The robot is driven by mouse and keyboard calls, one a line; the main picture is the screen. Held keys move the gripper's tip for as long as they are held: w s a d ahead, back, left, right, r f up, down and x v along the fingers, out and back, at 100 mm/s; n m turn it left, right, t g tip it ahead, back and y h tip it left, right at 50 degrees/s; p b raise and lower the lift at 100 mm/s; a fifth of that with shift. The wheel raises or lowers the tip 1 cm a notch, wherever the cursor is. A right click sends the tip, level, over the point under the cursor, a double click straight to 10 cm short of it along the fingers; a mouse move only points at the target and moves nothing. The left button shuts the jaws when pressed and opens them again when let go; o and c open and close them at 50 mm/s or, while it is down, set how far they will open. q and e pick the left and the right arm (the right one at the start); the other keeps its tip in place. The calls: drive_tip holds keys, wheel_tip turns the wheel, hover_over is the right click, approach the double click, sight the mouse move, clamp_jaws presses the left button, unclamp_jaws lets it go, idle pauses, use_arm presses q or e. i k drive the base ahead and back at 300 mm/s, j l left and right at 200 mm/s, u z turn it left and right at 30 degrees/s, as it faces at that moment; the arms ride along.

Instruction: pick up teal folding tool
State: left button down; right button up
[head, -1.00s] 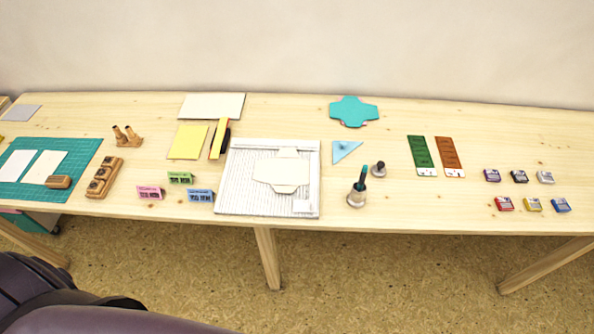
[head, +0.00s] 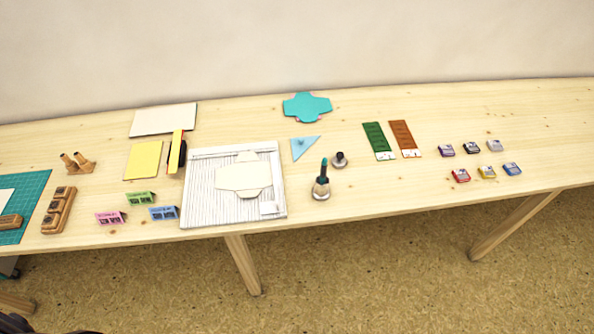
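A slim teal tool (head: 323,168) stands nearly upright in a small round pale-based holder (head: 321,190), right of the white scoring board. It looks like the teal folding tool; its lower part is hidden in the holder. A flat light-blue triangle (head: 304,147) with a small knob lies behind it. Neither of my grippers is in view.
The white scoring board (head: 200,205) with a cream envelope blank (head: 243,177) lies to the left. A small dark-knobbed stamp (head: 339,160) stands close on the right. Green (head: 378,140) and brown (head: 404,138) strips and several inkpads lie further right. The table front between holder and inkpads is clear.

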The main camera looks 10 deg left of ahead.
sight(324, 162)
drive_tip(key=i+l+u, duration=0.2)
drive_tip(key=i+l, duration=0.3)
drive_tip(key=i+l+u, duration=0.2)
drive_tip(key=i+l, duration=0.25)
drive_tip(key=l, duration=0.25)
